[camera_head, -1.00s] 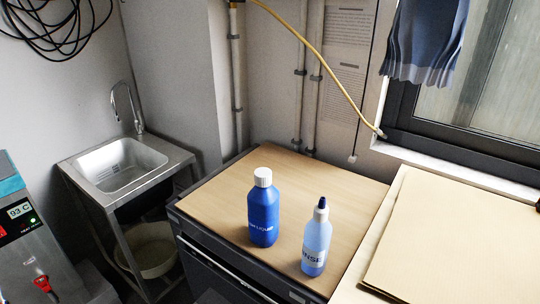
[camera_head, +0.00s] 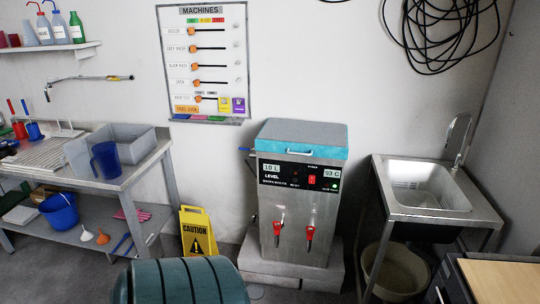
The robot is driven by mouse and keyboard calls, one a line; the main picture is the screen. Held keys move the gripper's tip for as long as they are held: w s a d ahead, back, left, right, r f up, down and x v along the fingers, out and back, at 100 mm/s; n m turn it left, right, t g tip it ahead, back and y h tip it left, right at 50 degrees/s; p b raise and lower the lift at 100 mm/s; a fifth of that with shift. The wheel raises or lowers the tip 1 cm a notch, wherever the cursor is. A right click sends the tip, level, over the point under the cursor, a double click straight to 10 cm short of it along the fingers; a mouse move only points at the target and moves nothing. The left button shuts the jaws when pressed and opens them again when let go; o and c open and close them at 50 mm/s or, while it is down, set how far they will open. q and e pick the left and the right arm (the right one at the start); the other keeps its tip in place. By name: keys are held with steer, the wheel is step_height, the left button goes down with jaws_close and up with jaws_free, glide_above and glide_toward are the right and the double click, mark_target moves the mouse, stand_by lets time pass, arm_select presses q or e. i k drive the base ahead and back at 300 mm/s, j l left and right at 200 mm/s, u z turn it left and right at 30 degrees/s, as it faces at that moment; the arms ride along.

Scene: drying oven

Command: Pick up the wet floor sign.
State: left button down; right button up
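The wet floor sign (camera_head: 197,232) is yellow with black "CAUTION" lettering and a warning triangle. It stands upright on the floor between the steel table and the water boiler. Its lower right part is close to a dark green ribbed object, which may cover some of its base. Neither of my grippers shows in the head view.
The dark green ribbed object (camera_head: 182,283) stands in front of the sign. A steel table (camera_head: 120,178) with a blue jug (camera_head: 105,160) is to the left. The boiler (camera_head: 298,205) stands on a grey plinth to the right, beside a steel sink (camera_head: 428,200). Little bare floor shows.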

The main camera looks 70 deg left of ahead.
mark_target(198, 238)
steer(key=u, duration=2.7)
